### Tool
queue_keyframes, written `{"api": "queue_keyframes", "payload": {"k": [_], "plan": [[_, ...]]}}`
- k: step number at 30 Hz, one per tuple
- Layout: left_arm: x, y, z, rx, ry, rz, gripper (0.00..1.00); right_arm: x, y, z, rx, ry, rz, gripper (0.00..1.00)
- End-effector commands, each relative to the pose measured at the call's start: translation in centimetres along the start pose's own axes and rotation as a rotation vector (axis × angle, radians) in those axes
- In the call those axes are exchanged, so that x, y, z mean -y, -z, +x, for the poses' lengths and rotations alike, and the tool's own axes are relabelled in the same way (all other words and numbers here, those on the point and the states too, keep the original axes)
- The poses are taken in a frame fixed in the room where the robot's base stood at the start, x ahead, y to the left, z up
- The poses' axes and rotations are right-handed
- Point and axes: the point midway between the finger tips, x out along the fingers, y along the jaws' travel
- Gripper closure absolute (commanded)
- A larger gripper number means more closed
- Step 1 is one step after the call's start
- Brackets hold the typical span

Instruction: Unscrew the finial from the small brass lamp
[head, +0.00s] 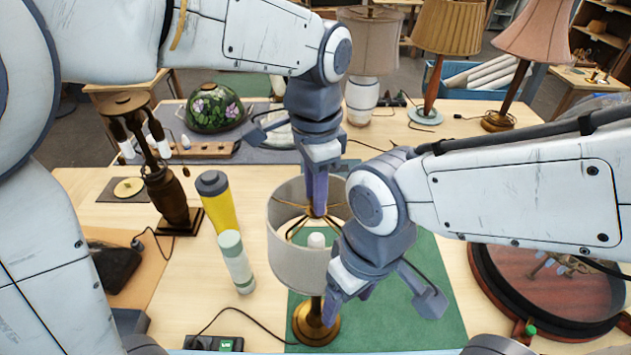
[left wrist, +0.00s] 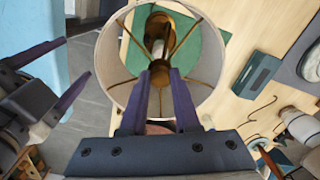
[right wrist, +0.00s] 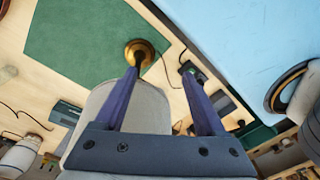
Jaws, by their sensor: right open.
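The small brass lamp stands upright on the green mat (head: 430,270), with a pale drum shade (head: 290,255) and a round brass base (head: 316,325). Brass spokes (left wrist: 182,38) meet at the top centre of the shade. My left gripper (head: 318,208) points down into the shade's open top, its fingertips close together at the hub. In the left wrist view they close around the finial spot, and the finial is mostly hidden between them. My right gripper (right wrist: 160,72) is open and empty beside the shade's lower right.
A yellow bottle (head: 217,205) and a pale green bottle (head: 236,262) stand close to the shade's left. A dark wooden lamp stem (head: 165,195) stands further left. A round wood-rimmed piece (head: 545,290) lies at right. Other shaded lamps (head: 447,30) stand behind.

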Motion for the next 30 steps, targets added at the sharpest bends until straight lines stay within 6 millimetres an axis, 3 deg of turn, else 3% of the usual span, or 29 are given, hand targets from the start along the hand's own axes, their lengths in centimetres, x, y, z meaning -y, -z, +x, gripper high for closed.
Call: {"api": "queue_keyframes", "payload": {"k": [6,19,30], "plan": [[-0.03,0.01,-0.01,0.0,0.0,-0.063,1.0,0.0,0.0,0.0,0.0,0.0,0.0,0.28],[-0.14,0.05,-0.06,0.0,0.0,-0.658,1.0,0.0,0.0,0.0,0.0,0.0,0.0,0.28],[-0.15,0.05,-0.06,0.0,-0.001,-0.709,1.0,0.0,0.0,0.0,0.0,0.0,0.0,0.28]]}}
